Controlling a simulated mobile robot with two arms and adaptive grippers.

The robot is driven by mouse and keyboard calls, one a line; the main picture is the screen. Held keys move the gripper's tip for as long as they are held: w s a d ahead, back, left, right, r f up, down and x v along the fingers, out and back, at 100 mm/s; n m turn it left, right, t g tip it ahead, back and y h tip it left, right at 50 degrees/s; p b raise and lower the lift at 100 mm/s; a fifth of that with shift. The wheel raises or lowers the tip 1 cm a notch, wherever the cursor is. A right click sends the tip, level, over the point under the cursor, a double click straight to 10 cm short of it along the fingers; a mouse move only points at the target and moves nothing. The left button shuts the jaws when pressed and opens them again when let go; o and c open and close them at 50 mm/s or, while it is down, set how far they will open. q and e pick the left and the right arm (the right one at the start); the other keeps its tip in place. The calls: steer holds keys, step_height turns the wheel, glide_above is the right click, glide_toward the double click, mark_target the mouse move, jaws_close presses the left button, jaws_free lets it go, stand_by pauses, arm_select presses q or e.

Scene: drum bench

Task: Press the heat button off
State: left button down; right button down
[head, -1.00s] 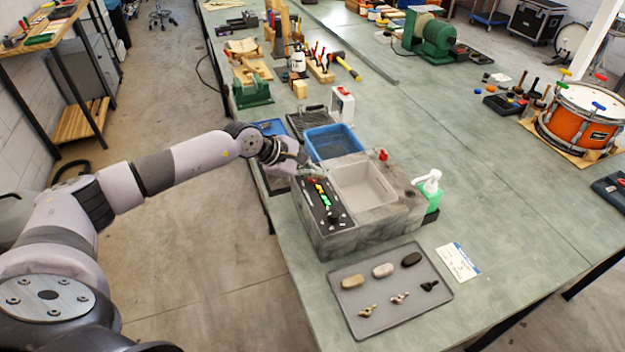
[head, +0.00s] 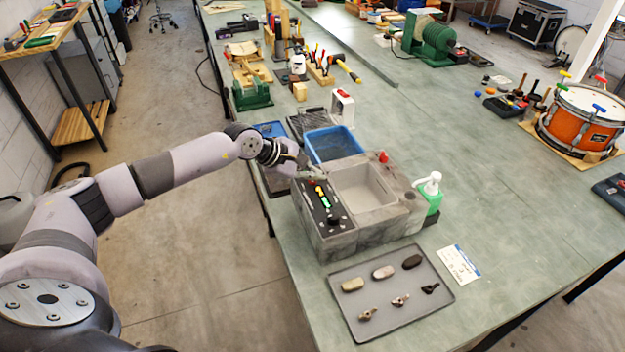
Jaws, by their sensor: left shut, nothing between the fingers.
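A grey box-shaped machine (head: 343,240) with an open basin (head: 365,188) stands at the near left edge of the bench. Its black control panel (head: 330,222) on the left side carries small red, green and yellow lit parts and a dark knob. Which one is the heat button cannot be told at this size. My left gripper (head: 318,176) is shut and empty, over the far end of the panel by the red part. Whether it touches the panel cannot be told. My right gripper is not in view.
A blue bin (head: 333,143) stands just behind the machine. A green soap bottle (head: 432,192) stands at its right. A grey tray (head: 440,284) with several small pieces lies in front. The bench middle (head: 470,160) is clear.

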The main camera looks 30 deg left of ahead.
mark_target(313, 183)
arm_select(q)
steer(key=shift+r, duration=0.4)
step_height(313, 183, up, 6)
steer(key=p, duration=0.2)
stand_by(0.4)
